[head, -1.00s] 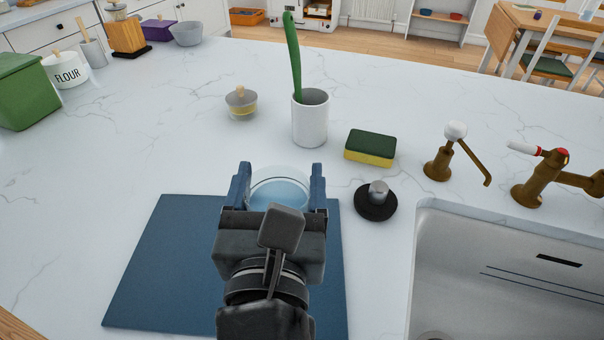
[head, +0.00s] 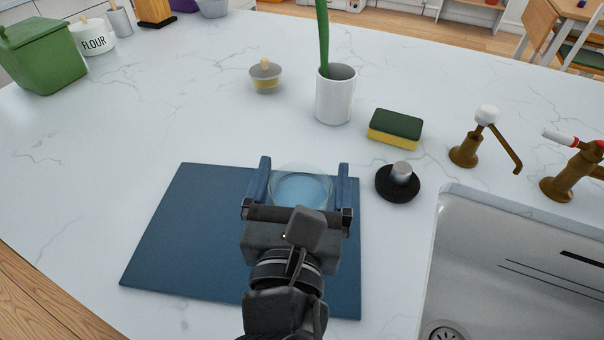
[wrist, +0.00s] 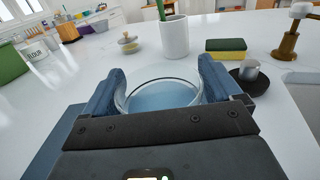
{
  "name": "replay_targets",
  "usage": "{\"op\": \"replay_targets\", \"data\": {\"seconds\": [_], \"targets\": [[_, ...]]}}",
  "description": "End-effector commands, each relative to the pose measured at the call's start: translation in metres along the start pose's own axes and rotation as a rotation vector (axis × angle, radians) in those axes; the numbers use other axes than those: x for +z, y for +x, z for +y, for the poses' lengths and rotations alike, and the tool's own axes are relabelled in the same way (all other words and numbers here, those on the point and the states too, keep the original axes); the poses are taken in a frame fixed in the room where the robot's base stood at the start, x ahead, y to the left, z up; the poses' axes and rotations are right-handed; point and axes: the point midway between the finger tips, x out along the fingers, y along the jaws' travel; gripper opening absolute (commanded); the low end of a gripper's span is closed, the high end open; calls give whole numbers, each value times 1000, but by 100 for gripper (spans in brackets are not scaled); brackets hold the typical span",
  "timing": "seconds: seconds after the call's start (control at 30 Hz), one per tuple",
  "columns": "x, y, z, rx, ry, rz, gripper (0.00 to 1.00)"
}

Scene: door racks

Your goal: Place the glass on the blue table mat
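The glass (head: 302,190) is a clear, round, wide-rimmed vessel, upright between the two blue fingers of my gripper (head: 303,180). It also shows in the wrist view (wrist: 160,95), with a finger against each side. My gripper appears shut on it. The blue table mat (head: 195,230) lies flat on the counter under my arm. The glass is over the mat's far right part, near its far edge. Its base is partly hidden by my gripper, so I cannot tell whether it touches the mat.
A black-and-silver sink stopper (head: 398,185) stands just right of the mat. A sponge (head: 395,127), a white cup (head: 336,95) with a green utensil and a small lidded jar (head: 265,77) stand beyond. The sink (head: 500,280) is at right. The counter left of the mat is clear.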

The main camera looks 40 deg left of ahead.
Motion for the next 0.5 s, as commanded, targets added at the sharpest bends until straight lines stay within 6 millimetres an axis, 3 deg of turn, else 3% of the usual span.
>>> {"op": "replay_targets", "data": {"seconds": [0.37, 0.5], "targets": [[4, 0, 0, 1, 2, -2, 100], [2, -16, 0, 2, 0, 1, 100]]}}
